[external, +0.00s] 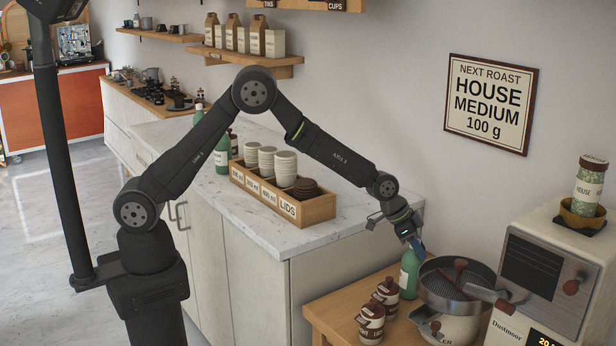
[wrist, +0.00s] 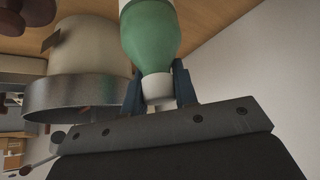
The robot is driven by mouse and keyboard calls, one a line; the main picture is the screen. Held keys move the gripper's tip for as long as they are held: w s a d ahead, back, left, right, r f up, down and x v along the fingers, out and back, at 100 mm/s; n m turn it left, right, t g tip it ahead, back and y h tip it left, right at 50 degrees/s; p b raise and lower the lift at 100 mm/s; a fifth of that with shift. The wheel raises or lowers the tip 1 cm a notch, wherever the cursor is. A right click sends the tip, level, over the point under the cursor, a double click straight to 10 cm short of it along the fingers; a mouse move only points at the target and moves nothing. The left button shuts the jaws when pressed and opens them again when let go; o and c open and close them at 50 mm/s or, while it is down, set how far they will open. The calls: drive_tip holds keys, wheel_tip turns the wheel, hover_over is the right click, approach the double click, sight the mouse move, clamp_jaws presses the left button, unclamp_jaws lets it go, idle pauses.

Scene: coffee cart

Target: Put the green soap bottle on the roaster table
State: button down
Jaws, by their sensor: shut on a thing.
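The green soap bottle (external: 410,270) is upright at the roaster table (external: 345,306), behind the lidded jars and just left of the metal roaster pan. Its base is at or just above the wooden top; I cannot tell if it touches. My gripper (external: 416,244) reaches down from above and is shut on the bottle's upper end. In the wrist view the green bottle (wrist: 152,38) has its white neck between my blue-grey fingers (wrist: 158,88), with the wooden top beyond.
Two lidded jars (external: 371,322) stand in front of the bottle. The roaster pan (external: 455,290) is close on its right, with the white Dustmoor machine (external: 545,275) beyond. The counter holds a cup-and-lid box (external: 310,210) and another green bottle (external: 222,155). The wall is close behind.

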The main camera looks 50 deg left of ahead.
drive_tip(key=c, duration=1.1)
unclamp_jaws()
drive_tip(key=shift+f, duration=0.1)
drive_tip(key=shift+c, duration=0.2)
drive_tip(key=shift+r, duration=0.35)
drive_tip(key=v, duration=1.1)
drive_tip(key=shift+s+r, duration=0.2)
drive_tip(key=x, duration=1.2)
drive_tip(key=shift+a, duration=0.15)
drive_tip(key=shift+r, duration=0.75)
